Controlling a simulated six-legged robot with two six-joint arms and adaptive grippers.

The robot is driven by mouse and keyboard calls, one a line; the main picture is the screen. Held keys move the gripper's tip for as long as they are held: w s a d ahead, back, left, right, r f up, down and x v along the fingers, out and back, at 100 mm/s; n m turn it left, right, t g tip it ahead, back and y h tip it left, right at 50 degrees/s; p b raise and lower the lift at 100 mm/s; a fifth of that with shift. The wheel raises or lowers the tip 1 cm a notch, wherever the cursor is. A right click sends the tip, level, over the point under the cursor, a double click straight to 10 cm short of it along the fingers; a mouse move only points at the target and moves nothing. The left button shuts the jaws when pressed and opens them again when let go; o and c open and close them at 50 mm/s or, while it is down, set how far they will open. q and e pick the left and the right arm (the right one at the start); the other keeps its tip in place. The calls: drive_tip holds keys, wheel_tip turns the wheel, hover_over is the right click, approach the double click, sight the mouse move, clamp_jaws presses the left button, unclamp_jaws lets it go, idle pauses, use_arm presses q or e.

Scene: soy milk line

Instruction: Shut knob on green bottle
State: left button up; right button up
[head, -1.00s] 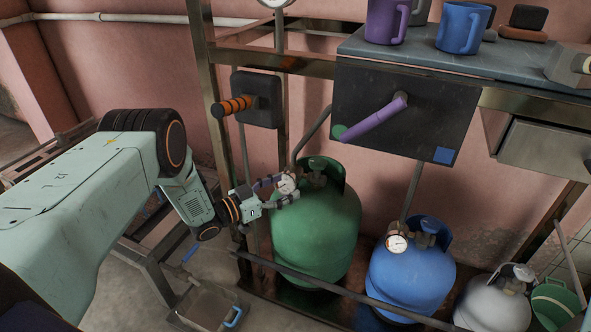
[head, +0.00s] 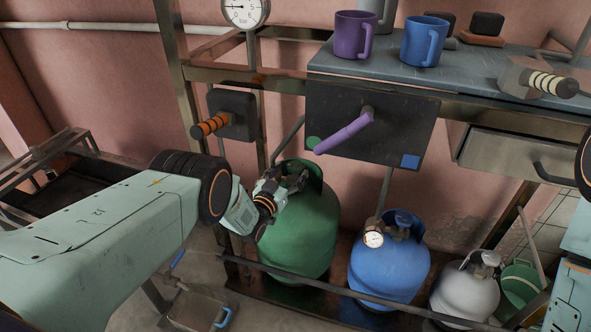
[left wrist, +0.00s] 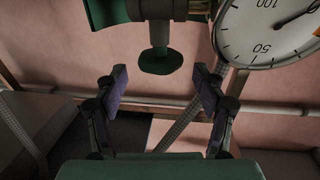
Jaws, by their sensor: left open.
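The green bottle (head: 300,240) stands on the floor rack beside the blue bottle. My left gripper (head: 286,182) is at its top, in front of the collar, and hides the valve in the head view. In the left wrist view a round green knob (left wrist: 160,61) on a short stem lies ahead, between the lines of the two fingers. My left gripper (left wrist: 161,90) is open there, with a finger on each side and nothing between the tips. A white gauge (left wrist: 268,32) sits close by the right finger. My right gripper is not in view.
A blue bottle (head: 388,268) and a grey bottle (head: 466,293) stand to the right. A metal rail (head: 350,290) runs in front of the bottles. A panel with a purple lever (head: 344,134) hangs above. An orange-striped handle (head: 211,125) sticks out above the left arm.

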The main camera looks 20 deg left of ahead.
sight(292, 170)
use_arm(q)
drive_tip(key=shift+w+d+f+b, duration=0.15)
drive_tip(key=shift+w+b, duration=0.15)
drive_tip(key=shift+w, duration=0.3)
drive_tip(key=shift+w+d+f+b, duration=0.1)
drive_tip(key=shift+w+b, duration=0.2)
drive_tip(key=shift+w, duration=0.25)
drive_tip(key=shift+w+d+r+b, duration=0.1)
drive_tip(key=shift+w+r+b, duration=0.1)
drive_tip(key=shift+w+b, duration=0.45)
drive_tip(key=shift+w, duration=0.15)
drive_tip(key=shift+c, duration=0.3)
